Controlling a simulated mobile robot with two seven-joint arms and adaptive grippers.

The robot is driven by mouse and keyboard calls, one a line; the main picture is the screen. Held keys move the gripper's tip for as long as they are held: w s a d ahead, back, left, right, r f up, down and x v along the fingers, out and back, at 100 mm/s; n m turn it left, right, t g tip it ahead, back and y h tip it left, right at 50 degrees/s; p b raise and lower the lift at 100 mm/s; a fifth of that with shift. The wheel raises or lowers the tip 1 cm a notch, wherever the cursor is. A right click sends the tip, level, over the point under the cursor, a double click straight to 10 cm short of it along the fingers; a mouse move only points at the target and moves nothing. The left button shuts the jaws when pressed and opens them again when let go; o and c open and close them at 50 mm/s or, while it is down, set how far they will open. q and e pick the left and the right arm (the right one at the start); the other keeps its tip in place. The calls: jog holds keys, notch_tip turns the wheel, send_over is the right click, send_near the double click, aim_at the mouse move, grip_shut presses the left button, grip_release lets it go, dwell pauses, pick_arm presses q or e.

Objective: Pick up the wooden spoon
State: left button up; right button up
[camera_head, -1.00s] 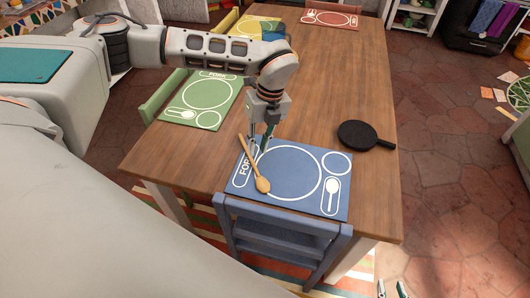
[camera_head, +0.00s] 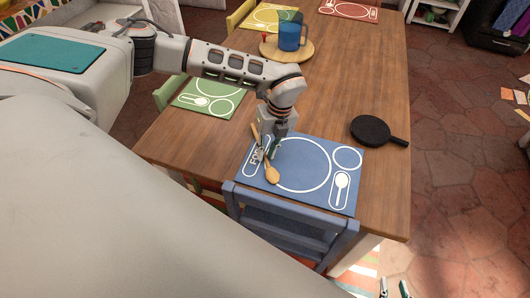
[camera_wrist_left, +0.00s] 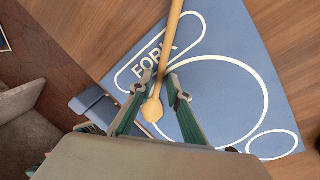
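The wooden spoon (camera_head: 272,174) lies slanted on the left part of the blue placemat (camera_head: 323,197), across the fork outline, bowl toward the chair. My left gripper (camera_head: 267,153) is low over its handle and hides part of it. In the left wrist view, the spoon (camera_wrist_left: 171,40) runs between the two parted fingers of the left gripper (camera_wrist_left: 155,87). The fingers look open, with gaps beside the spoon; whether they touch the mat is unclear. Only the fingertips of my right gripper (camera_head: 393,289) show at the bottom edge, apart and empty, away from the table.
A black round pan (camera_head: 370,130) lies right of the placemat. A blue chair (camera_head: 290,222) stands at the table's near edge. A blue mug (camera_head: 290,36) on a round wooden board (camera_head: 269,49) stands far back. The wooden table (camera_head: 335,80) is mostly clear between.

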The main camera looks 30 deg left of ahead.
dwell(0.3)
pick_arm(q)
grip_shut()
